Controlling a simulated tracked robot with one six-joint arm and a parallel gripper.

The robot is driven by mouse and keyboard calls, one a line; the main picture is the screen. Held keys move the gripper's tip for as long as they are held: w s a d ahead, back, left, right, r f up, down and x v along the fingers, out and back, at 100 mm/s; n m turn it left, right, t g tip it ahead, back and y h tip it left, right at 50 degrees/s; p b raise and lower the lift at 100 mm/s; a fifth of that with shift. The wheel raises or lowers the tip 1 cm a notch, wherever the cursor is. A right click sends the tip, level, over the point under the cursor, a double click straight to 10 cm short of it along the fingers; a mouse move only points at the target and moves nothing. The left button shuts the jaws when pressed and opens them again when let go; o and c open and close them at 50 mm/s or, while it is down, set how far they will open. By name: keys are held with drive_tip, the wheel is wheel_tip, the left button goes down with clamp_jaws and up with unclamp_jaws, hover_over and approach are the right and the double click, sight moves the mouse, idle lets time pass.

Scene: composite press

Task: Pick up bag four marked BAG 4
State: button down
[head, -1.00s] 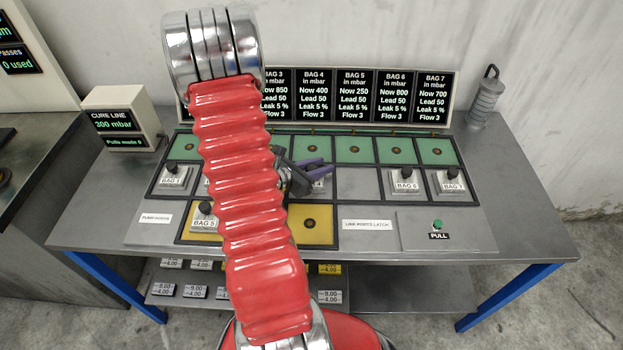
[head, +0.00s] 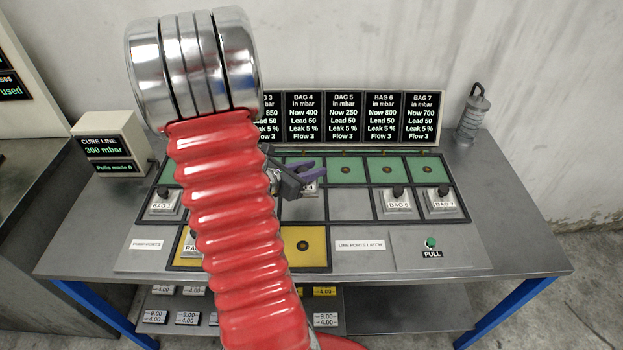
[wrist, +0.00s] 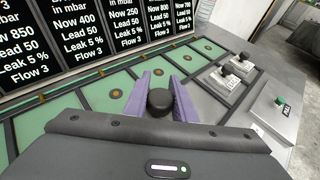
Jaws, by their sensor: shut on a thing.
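My gripper (head: 318,170) has purple fingers and is shut on the black knob of bag four (head: 310,188), a grey block with a white label. The label is partly hidden by the fingers; a 4 shows. The block appears raised a little above the grey slot row (head: 302,208). In the wrist view the fingers (wrist: 160,92) close on either side of the round black knob (wrist: 160,101); the block below is hidden. My red arm covers the left middle of the bench in the head view.
Bag 6 (head: 398,208) and bag 7 (head: 442,207) stand at the right of the grey row, bag 1 (head: 163,209) at its left. Bag 5 is mostly hidden by my arm. Green slots lie behind and a yellow slot (head: 315,258) in front. A PULL button (head: 431,243) is at front right.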

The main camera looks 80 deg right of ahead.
drive_tip(key=shift+r, duration=1.15)
